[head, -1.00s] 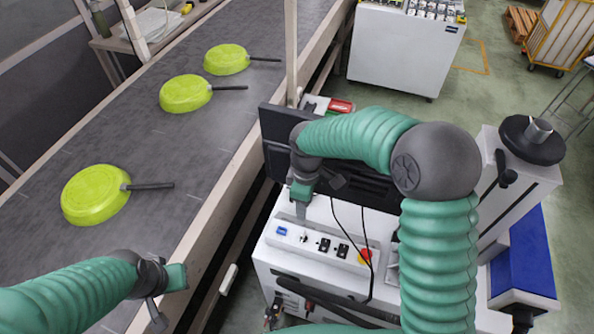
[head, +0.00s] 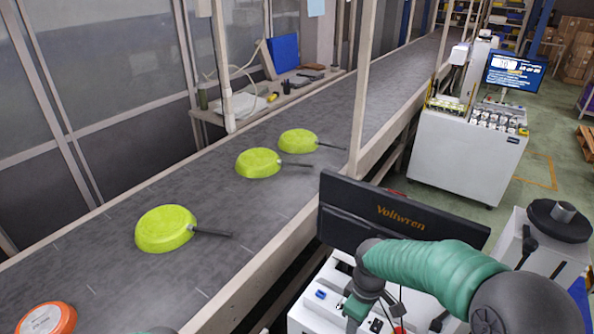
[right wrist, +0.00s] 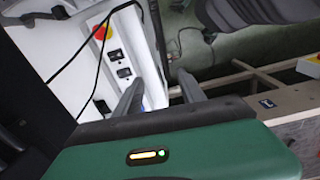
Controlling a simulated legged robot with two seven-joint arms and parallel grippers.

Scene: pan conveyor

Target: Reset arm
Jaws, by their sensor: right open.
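My right arm enters the head view at the lower right, its green sleeve bent over a white control cabinet (head: 310,318). The right gripper hangs at the bottom of that view, cut off by the edge. In the right wrist view, the right gripper (right wrist: 160,90) has its two dark fingers apart with nothing between them. Beyond the fingers are the cabinet's sockets and red button (right wrist: 102,32).
Several lime-green pans (head: 165,228) and one orange pan (head: 48,318) lie upside down on the grey conveyor (head: 90,255). A black Voltwren monitor (head: 400,212) stands beside my right arm. A white machine (head: 465,155) stands farther back, with open floor beside it.

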